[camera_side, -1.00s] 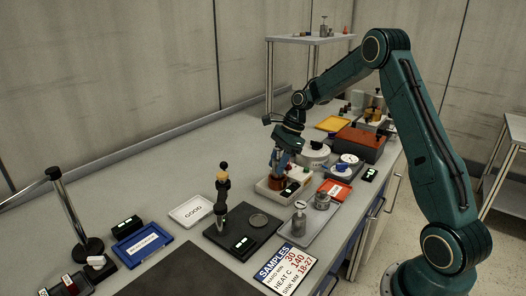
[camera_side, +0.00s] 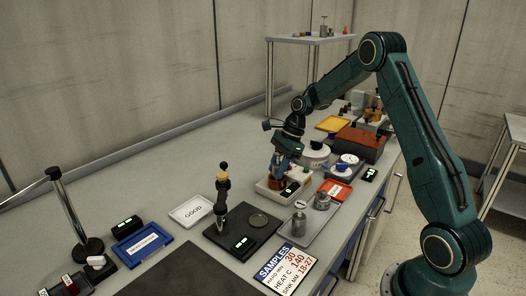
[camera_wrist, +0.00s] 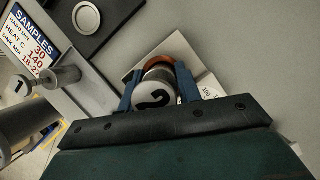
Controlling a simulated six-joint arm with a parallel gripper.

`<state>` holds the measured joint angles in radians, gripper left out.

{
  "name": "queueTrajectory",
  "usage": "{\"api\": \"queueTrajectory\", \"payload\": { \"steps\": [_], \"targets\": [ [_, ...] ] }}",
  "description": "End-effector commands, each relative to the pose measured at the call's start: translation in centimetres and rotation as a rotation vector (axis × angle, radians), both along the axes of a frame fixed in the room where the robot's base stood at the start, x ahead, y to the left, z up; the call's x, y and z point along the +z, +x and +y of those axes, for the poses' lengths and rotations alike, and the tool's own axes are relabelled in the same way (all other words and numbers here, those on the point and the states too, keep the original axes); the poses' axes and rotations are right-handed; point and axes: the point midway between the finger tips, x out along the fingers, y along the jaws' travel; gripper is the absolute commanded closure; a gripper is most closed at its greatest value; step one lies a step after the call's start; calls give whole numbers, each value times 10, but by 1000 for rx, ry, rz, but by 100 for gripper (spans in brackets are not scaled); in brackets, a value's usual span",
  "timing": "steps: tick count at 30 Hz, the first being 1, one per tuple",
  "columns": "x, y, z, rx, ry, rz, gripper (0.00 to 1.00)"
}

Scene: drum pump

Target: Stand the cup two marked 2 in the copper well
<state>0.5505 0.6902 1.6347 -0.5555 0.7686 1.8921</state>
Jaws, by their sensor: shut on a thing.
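Cup two (camera_wrist: 153,99), a grey metal cup with a black 2 on its pale end, is between the blue fingers of my gripper (camera_wrist: 158,84). My gripper is shut on it. In the side view my gripper (camera_side: 281,168) points down over the white block with the copper well (camera_side: 274,184). The orange-brown copper well also shows beyond the cup in the wrist view (camera_wrist: 184,68). The cup is lined up close with the well; I cannot tell how deep it is in it. The fingers hide most of the cup in the side view.
A grey tray (camera_side: 304,238) with cup one (camera_wrist: 20,87) and another metal cup stands just in front. A dark stand (camera_side: 241,236) is to the left.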

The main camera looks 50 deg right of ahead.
Motion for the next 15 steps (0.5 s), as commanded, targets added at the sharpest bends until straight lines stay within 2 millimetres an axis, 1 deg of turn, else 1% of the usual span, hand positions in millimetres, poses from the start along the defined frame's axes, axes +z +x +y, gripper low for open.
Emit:
{"api": "queueTrajectory", "payload": {
  "steps": [15],
  "targets": [
    [-6,0,0,1,-1,-2,94]
  ]
}}
